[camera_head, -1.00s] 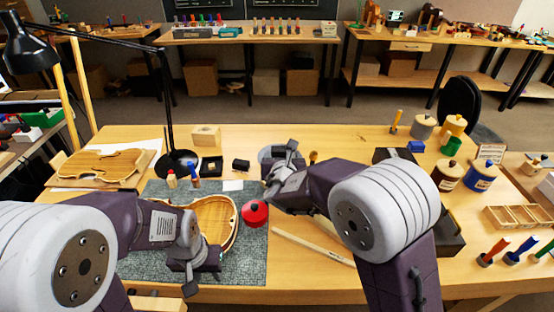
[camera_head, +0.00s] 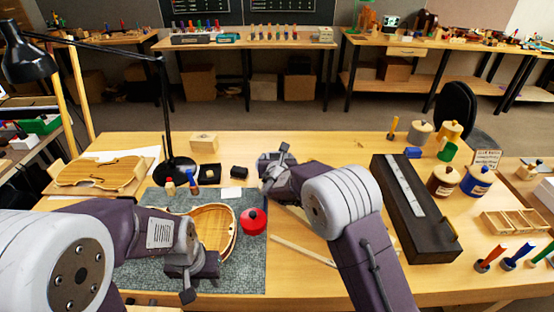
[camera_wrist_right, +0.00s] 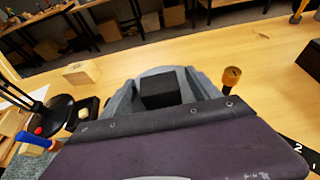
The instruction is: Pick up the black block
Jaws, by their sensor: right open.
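A small black block (camera_head: 240,172) lies on the bench in the head view, right of a flat black tray (camera_head: 208,171). In the right wrist view a black block (camera_wrist_right: 160,90) shows between grey parts just beyond my purple wrist. I cannot tell whether it is the same block. My right gripper is open and holds nothing that I can see. My left gripper (camera_head: 190,284) hangs low over the grey mat (camera_head: 250,275); its finger opening is unclear.
A red round pot (camera_head: 253,221) and a violin body (camera_head: 215,228) are on the mat. A lamp base (camera_head: 178,168) and a wooden block (camera_head: 204,142) stand at the back left. A long black case (camera_head: 425,225) lies right of my right arm.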

